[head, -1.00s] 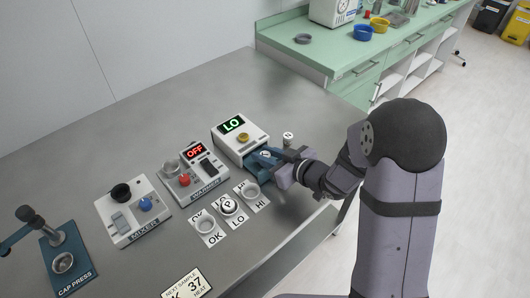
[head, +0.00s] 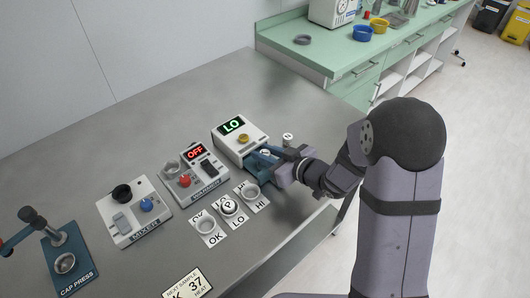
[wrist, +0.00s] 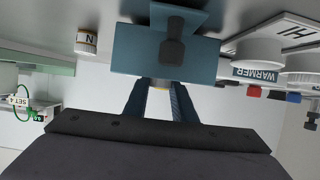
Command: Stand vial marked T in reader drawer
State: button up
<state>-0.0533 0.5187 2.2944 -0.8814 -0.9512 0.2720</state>
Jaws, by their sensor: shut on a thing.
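The reader (head: 240,138) shows LO on its green display, and its blue drawer (head: 262,163) is pulled out. A white-capped vial (head: 265,152) is upright at the drawer; its mark is too small to read. My gripper (head: 271,157) reaches in from the right and is shut on this vial. In the wrist view, the drawer's blue front with a dark knob (wrist: 172,48) hides the fingertips and most of the vial. A pale sliver shows between the fingers (wrist: 160,88). I cannot tell whether the vial touches the drawer floor.
A vial marked N (head: 288,137) stands right of the reader. The warmer (head: 196,178), reading OFF, is at left, then the mixer (head: 133,210) and cap press (head: 67,263). A vial marked P (head: 228,206) stands on the LO card between OK and HI cards.

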jog(key=shift+f+b, duration=0.65)
jog(key=shift+f, duration=0.2)
dwell(0.5)
jog(key=o, duration=0.7)
jog(key=shift+s, duration=0.1)
jog(key=shift+o, duration=0.2)
jog(key=shift+d+f, duration=0.1)
jog(key=shift+f, duration=0.05)
jog(key=shift+s+f, duration=0.1)
jog(key=shift+s, duration=0.05)
jog(key=shift+s+d, duration=0.1)
jog(key=shift+p+v, duration=1.9)
jog(key=shift+v, duration=1.9)
jog(key=shift+s+d+r+p, duration=0.7)
jog(key=shift+s+d+r, duration=0.1)
jog(key=shift+d+r, duration=0.1)
jog(key=shift+w, duration=0.1)
